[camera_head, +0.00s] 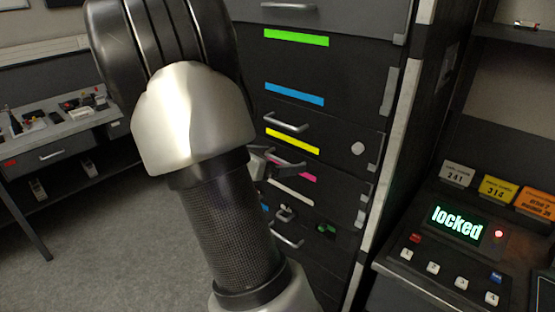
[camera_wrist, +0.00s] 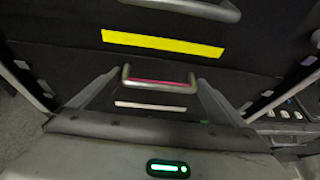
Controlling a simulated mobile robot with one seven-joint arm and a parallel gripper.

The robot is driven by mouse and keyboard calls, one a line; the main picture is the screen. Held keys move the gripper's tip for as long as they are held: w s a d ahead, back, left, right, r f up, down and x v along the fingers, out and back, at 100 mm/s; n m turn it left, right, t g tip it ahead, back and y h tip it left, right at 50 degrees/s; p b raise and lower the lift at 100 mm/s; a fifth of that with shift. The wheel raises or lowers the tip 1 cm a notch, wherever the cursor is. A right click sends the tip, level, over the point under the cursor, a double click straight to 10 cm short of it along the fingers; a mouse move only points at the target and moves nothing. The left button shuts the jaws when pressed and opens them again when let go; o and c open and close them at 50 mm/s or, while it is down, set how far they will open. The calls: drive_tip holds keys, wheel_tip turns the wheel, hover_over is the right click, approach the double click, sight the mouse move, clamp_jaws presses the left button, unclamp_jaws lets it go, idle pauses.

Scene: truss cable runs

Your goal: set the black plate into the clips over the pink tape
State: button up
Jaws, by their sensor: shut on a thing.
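The pink tape (camera_head: 295,173) is a short strip on the dark drawer cabinet, below the yellow tape. In the head view my gripper (camera_head: 268,165) is at the cabinet front, partly behind my arm. I cannot make out the black plate's outline or the clips against the dark front.
Yellow tape (camera_wrist: 162,43) lies above and a white strip (camera_wrist: 150,106) below. Blue tape (camera_head: 294,94) and green tape (camera_head: 296,38) are higher. A console (camera_head: 455,228) reading "locked" stands right. A workbench (camera_head: 60,130) stands left, with open floor before it.

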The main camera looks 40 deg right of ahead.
drive_tip(key=shift+s+d, duration=0.2)
drive_tip(key=shift+s, duration=0.05)
drive_tip(key=o, duration=1.6)
drive_tip(key=shift+w+a, duration=0.1)
drive_tip(key=shift+a, duration=0.05)
drive_tip(key=f+p+v, duration=0.1)
drive_tip(key=v, duration=0.7)
drive_tip(key=p+v, duration=0.2)
drive_tip(key=v, duration=0.5)
drive_tip(key=a+f+p+v, duration=0.1)
drive_tip(key=v, duration=0.7)
drive_tip(key=shift+s+a+f, duration=0.25)
drive_tip(key=shift+a, duration=0.1)
